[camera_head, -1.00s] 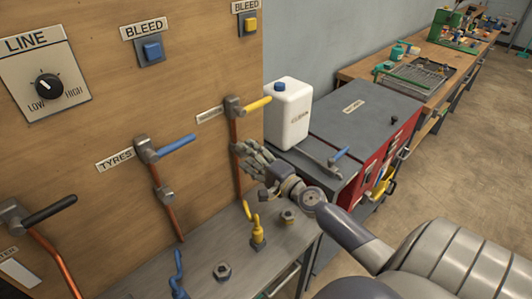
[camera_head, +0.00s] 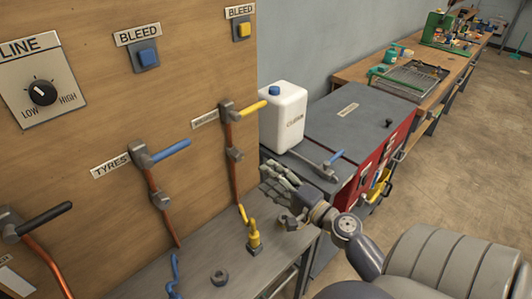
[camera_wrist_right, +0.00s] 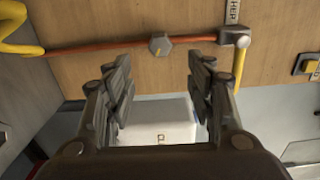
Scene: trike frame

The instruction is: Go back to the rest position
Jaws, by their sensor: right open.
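My right gripper (camera_head: 278,178) is open and empty in the head view. It hangs in front of the wooden panel (camera_head: 90,110), above the right end of the grey bench (camera_head: 190,270). In the right wrist view its two fingers (camera_wrist_right: 158,98) stand wide apart with nothing between them. The white jug (camera_head: 284,117) with a blue cap stands beyond the gripper, and it also shows in the wrist view (camera_wrist_right: 165,122). My left gripper is not in view.
The panel carries a yellow-handled valve (camera_head: 248,107), a blue-handled valve (camera_head: 170,153) and a black-handled lever (camera_head: 42,218). A red cabinet (camera_head: 375,165) stands behind.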

